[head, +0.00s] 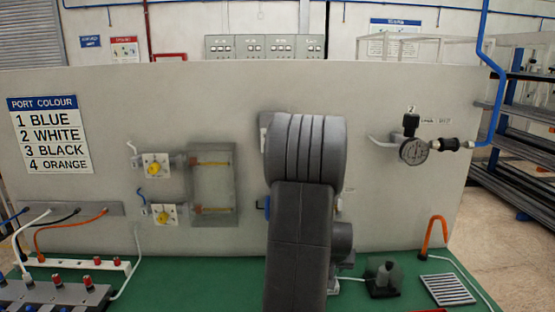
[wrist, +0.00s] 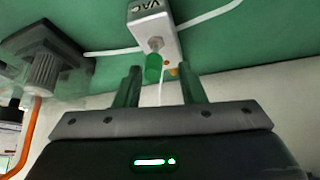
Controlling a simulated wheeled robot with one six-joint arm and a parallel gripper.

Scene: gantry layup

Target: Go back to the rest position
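My gripper (wrist: 160,82) shows in the wrist view with its two fingers apart and nothing held between them. Beyond the fingertips is a white box marked VAC (wrist: 155,30), with a metal fitting and a green end piece (wrist: 153,68) pointing toward the gap. The fingers stand to either side of this line and do not visibly touch it. In the head view my dark grey arm stands in front of the panel and hides my gripper and the VAC box.
A grey panel (head: 400,210) stands behind the green bench top (head: 190,285). Yellow valves (head: 155,168) and a port strip (head: 75,262) are left.

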